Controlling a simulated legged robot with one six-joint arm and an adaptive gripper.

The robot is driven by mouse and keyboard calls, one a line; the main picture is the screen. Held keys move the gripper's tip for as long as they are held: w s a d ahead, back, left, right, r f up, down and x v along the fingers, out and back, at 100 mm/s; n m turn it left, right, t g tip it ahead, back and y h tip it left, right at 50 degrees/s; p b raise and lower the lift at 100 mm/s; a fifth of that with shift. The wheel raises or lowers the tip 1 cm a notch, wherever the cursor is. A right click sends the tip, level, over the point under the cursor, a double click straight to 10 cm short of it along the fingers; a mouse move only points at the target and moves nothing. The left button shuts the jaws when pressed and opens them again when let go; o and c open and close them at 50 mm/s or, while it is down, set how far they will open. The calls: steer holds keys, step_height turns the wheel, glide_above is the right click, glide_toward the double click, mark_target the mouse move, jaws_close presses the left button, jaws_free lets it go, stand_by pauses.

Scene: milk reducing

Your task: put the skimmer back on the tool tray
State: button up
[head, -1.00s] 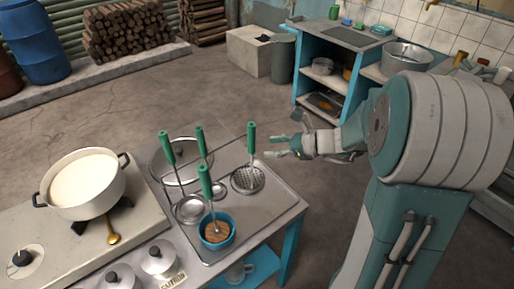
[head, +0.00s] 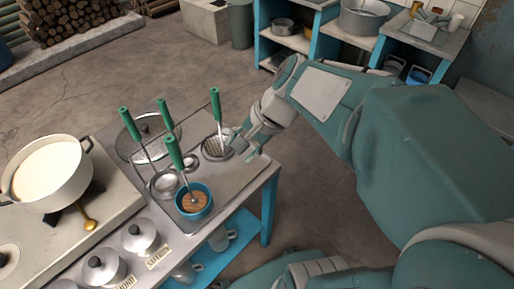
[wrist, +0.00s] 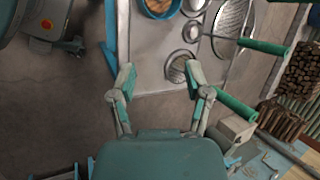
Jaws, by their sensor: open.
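The skimmer, a perforated round disc (head: 217,147) with an upright green handle (head: 215,102), is at the right part of the grey tool tray (head: 228,176) with the other tools. Its disc also shows in the wrist view (wrist: 177,70), close to the right finger; its green handle (wrist: 237,107) runs off to the right, partly behind that finger. My gripper (head: 246,147) is just right of the skimmer in the head view. I cannot tell whether a finger touches the skimmer.
Other green-handled tools (head: 164,112) stand left of the skimmer. A blue bowl (head: 194,202) sits at the tray's front. A pot of milk (head: 48,172) is on the stove, with lidded canisters (head: 140,236) in front. Floor is clear beyond the table.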

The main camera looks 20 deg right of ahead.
steer(key=s+d+r+n+t+h, duration=0.1)
steer(key=s+r+n+t+h, duration=0.2)
steer(key=n, duration=0.7)
steer(key=shift+s+d+r+n+h, duration=0.2)
steer(key=shift+s+n+h, duration=0.2)
steer(key=shift+s+h, duration=1.25)
steer(key=shift+s+y, duration=0.3)
steer(key=shift+y, duration=0.05)
